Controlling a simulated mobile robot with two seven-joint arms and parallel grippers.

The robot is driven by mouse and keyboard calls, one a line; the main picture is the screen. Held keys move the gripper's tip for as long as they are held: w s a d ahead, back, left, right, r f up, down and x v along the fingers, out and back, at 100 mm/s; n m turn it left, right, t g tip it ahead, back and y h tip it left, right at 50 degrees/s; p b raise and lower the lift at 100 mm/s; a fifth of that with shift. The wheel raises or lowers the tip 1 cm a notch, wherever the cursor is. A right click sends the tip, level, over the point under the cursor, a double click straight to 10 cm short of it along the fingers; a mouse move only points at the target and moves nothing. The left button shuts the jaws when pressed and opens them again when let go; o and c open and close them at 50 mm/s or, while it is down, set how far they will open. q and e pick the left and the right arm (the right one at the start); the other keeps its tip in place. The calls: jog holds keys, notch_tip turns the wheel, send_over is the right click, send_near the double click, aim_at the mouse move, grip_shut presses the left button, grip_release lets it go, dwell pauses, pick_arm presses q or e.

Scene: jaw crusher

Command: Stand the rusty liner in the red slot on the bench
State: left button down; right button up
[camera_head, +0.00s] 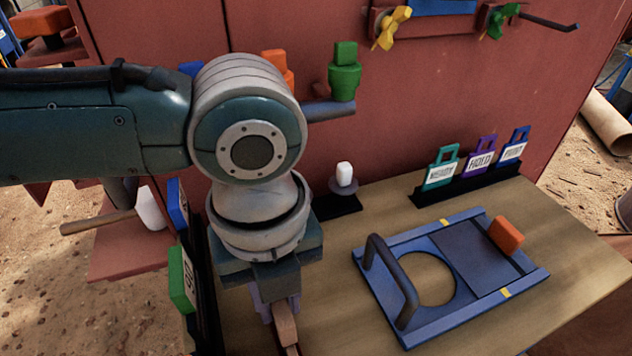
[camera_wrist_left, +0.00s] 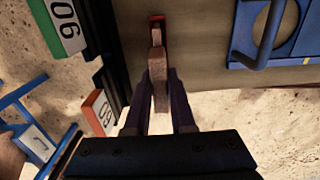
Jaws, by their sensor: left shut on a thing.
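The rusty liner (camera_head: 285,322) is a narrow brown, worn piece below my left gripper (camera_head: 275,308) in the head view. In the left wrist view the liner (camera_wrist_left: 158,85) lies between the two dark fingers of my left gripper (camera_wrist_left: 160,95), which is shut on it. The red slot (camera_wrist_left: 157,18) shows at the top of the left wrist view, on the bench (camera_wrist_left: 200,45). The liner's far end overlaps the slot in that view; I cannot tell whether it is inside or above it. My right gripper is out of view.
A blue frame (camera_head: 470,295) with a dark handle and an orange block (camera_head: 505,235) lies right of the gripper. Coloured tags (camera_head: 480,157) stand in a rack behind. A green numbered plate (camera_wrist_left: 58,25) stands close left of the gripper. A red wall (camera_head: 450,90) closes the back.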

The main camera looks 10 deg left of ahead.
pick_arm(q)
jog(key=shift+f+b, duration=0.3)
jog(key=shift+f, duration=0.15)
jog(key=c, duration=0.7)
grip_release()
notch_tip(320, 180, up, 10)
jog(key=p, duration=0.2)
jog(key=shift+p, duration=0.3)
